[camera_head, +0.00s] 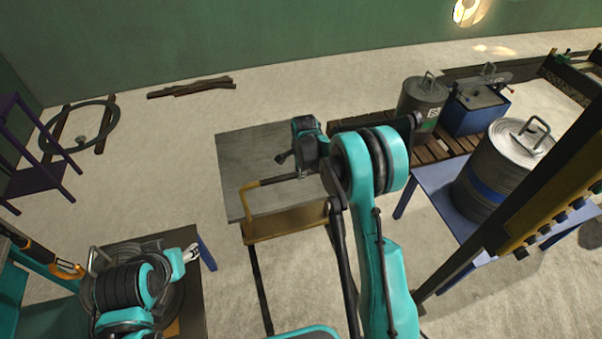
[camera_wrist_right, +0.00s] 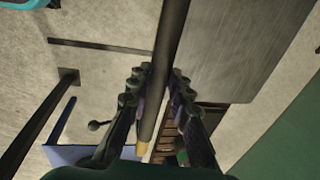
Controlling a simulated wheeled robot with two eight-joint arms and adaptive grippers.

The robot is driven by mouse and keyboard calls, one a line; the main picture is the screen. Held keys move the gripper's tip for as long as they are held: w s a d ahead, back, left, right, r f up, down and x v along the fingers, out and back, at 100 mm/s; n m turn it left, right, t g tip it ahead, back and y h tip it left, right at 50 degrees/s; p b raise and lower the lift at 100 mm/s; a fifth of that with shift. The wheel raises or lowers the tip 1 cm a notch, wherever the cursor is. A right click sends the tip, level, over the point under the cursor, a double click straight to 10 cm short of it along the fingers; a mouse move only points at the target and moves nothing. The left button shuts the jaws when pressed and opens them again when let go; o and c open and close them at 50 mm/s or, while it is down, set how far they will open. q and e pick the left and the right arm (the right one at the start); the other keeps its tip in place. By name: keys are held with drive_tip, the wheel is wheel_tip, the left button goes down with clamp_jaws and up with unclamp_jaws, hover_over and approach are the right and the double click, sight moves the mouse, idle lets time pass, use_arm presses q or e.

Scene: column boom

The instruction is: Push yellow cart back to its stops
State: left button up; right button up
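The yellow cart (camera_head: 285,224) stands in the middle of the head view, with a flat grey top and a yellow front edge. Its push handle (camera_head: 249,204) is yellow at the end, with a dark grip bar. My right gripper (camera_head: 300,175) is at this handle, over the cart top. In the right wrist view, the dark bar (camera_wrist_right: 170,45) runs between the fingers of my right gripper (camera_wrist_right: 157,80), which lie close on both sides of it. My left gripper (camera_head: 191,253) is at lower left, away from the cart; its fingers are unclear. I cannot make out the stops.
A blue table (camera_head: 425,187) with a ribbed drum (camera_head: 497,170) stands right of the cart. A pallet (camera_head: 433,152) with a canister (camera_head: 422,100) and blue box (camera_head: 474,116) is behind. A dark table (camera_head: 193,307) is at lower left.

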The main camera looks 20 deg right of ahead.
drive_tip(key=o, duration=0.4)
drive_tip(key=shift+w, duration=0.3)
drive_tip(key=shift+c, duration=0.2)
wheel_tip(320, 180, up, 12)
drive_tip(key=s, duration=0.2)
drive_tip(key=shift+s, duration=0.2)
drive_tip(key=shift+f, duration=0.1)
